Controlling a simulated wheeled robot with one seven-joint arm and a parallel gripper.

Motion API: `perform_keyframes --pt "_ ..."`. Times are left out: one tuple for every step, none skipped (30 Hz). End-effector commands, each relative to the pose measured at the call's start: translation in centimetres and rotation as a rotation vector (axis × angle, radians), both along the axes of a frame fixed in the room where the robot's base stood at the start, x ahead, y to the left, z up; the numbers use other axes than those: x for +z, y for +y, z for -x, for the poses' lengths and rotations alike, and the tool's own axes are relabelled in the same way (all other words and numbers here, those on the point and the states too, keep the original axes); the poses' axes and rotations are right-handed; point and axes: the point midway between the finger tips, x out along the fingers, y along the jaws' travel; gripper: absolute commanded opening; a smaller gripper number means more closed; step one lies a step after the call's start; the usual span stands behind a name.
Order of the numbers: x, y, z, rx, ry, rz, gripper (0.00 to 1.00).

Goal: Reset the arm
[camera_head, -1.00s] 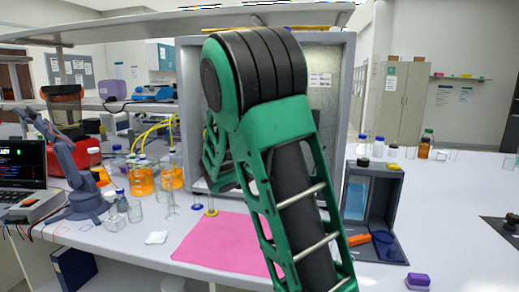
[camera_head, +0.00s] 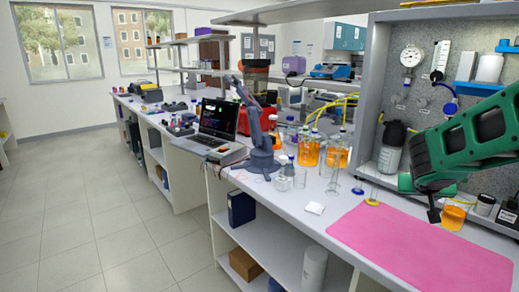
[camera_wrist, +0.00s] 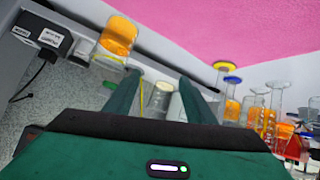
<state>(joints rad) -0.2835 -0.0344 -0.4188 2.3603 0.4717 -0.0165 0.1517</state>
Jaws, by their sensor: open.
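My green arm reaches in from the right edge of the head view. My gripper (camera_head: 432,205) is in front of the grey panel, above the far part of the pink mat (camera_head: 420,250). In the wrist view my gripper (camera_wrist: 160,78) shows two green fingers spread apart with nothing held between them. A beaker of orange liquid (camera_wrist: 117,36) stands beyond the left finger, and it also shows below the arm in the head view (camera_head: 453,216). The elbow and upper arm are out of view.
A grey panel (camera_head: 480,120) with gauges and a dark bottle (camera_head: 391,147) stands behind the arm. Orange-filled bottles (camera_head: 309,150), a small grey robot arm (camera_head: 260,135) and a laptop (camera_head: 217,122) stand left along the bench. Floor (camera_head: 90,225) at left is clear.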

Motion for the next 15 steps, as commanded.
perform_keyframes --pt "-0.6 2.5 1.3 0.045 0.036 -0.070 0.50" --pt "-1.1 4.1 2.1 0.075 0.064 -0.109 0.50" --pt "-1.5 6.2 3.1 0.117 0.100 -0.151 0.50" --pt "-1.8 7.7 3.9 0.148 0.124 -0.179 0.50" --pt "-2.0 9.0 4.6 0.176 0.146 -0.201 0.50" --pt "-2.2 10.6 5.6 0.211 0.175 -0.225 0.50" --pt "-2.3 11.6 6.2 0.235 0.195 -0.241 0.50" --pt "-2.4 12.6 6.9 0.259 0.214 -0.255 0.50" --pt "-2.5 13.7 7.7 0.286 0.235 -0.269 0.50" --pt "-2.5 14.6 8.3 0.307 0.251 -0.278 0.50" --pt "-2.6 15.3 8.9 0.326 0.266 -0.287 0.50" --pt "-2.7 16.2 9.7 0.349 0.286 -0.296 0.50" --pt "-2.7 16.9 10.2 0.368 0.300 -0.302 0.50" --pt "-2.7 17.5 10.8 0.385 0.313 -0.306 0.50" --pt "-2.7 18.3 11.5 0.406 0.332 -0.313 0.50"
